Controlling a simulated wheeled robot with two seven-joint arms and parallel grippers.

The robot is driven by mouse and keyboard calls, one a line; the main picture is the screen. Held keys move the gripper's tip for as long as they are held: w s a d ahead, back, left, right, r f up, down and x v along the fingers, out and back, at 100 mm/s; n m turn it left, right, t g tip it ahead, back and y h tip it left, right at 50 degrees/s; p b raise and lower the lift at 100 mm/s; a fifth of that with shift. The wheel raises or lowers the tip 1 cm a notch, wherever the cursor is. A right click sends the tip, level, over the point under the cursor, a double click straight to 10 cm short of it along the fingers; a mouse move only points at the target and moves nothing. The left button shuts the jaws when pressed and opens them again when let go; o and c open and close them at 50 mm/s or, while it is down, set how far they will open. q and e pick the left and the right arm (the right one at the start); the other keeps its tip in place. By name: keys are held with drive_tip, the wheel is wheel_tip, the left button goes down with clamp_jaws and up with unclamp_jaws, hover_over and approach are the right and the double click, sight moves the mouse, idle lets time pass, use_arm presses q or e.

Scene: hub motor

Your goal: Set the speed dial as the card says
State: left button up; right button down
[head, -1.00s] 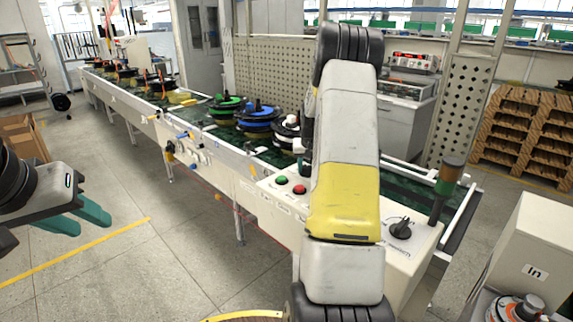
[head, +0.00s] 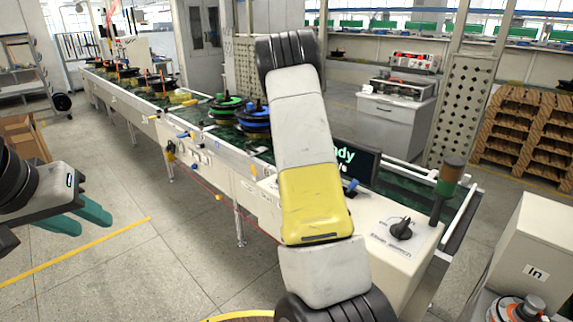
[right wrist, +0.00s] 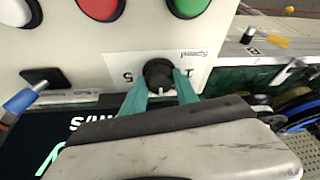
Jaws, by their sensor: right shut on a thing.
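The black speed dial (right wrist: 159,72) sits on a white label marked Speed (right wrist: 195,54), upside down in the right wrist view, with a 5 on its left and a 1 on its right. A small pale mark shows at the dial's lower edge. My right gripper (right wrist: 160,86) has its teal fingers on both sides of the dial, shut on it. In the head view my right arm hides this gripper and the dial. My left gripper (head: 92,220) is open and empty at the left, away from the line. I cannot make out the card.
White, red (right wrist: 102,8) and green (right wrist: 187,5) buttons are near the dial. A blue-handled lever (right wrist: 22,99) and a display (head: 362,163) are close by. A black selector knob (head: 401,229) and a signal tower (head: 448,185) stand right of my arm. Reels lie along the conveyor.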

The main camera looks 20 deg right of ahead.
idle(0.5)
drive_tip(key=c, duration=1.2)
unclamp_jaws()
drive_tip(key=v, duration=0.7)
drive_tip(key=shift+a+r, duration=0.25)
drive_tip(key=shift+r, duration=0.1)
drive_tip(key=shift+s, duration=0.1)
